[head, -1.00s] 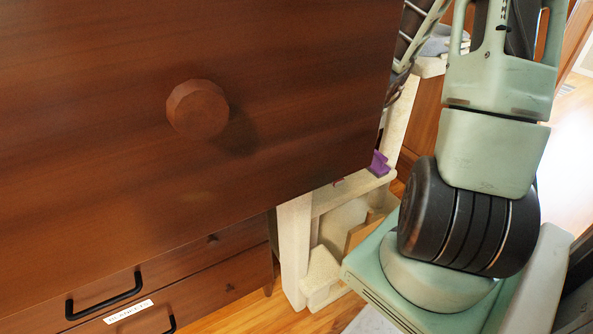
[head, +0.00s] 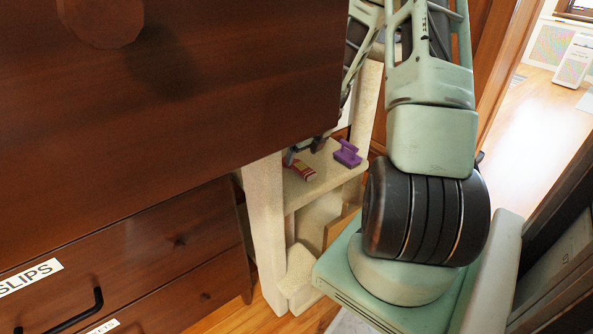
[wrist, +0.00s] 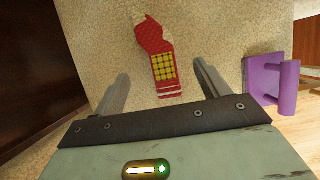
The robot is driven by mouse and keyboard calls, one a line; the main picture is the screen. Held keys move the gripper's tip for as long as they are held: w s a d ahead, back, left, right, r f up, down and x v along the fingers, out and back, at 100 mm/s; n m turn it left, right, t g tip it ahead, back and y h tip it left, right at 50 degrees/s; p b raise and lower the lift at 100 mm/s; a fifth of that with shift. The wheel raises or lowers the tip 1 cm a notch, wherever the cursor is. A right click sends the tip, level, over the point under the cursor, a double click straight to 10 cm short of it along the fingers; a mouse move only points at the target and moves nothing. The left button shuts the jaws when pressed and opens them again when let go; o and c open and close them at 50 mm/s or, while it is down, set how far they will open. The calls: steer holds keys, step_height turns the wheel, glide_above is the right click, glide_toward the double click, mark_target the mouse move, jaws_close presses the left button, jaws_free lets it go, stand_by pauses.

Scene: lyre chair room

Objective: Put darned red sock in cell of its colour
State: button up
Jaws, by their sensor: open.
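The darned red sock (wrist: 148,38) has a yellow gridded patch and white stripes at one end. It lies flat on a pale carpeted shelf (wrist: 215,30) in the wrist view. My gripper (wrist: 162,80) is open, its two fingers apart on either side of the sock's striped end, with nothing held. I cannot tell how high it is above the shelf. In the head view the sock (head: 301,171) shows small on the beige shelf, with the gripper partly hidden behind the dresser's edge. No coloured cells show in either view.
A purple block with a handle (wrist: 268,80) lies right of the sock, also in the head view (head: 346,153). The brown dresser (head: 210,90) fills the left, close to my arm; a lower drawer is labelled SLIPS (head: 30,278). Open wooden floor (head: 535,120) lies to the right.

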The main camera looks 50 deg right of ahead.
mark_target(297, 164)
steer(key=b+x, duration=0.2)
steer(key=x, duration=0.3)
steer(key=shift+w+a, duration=0.1)
steer(key=c, duration=1.1)
steer(key=shift+c, duration=0.2)
steer(key=shift+r, duration=0.2)
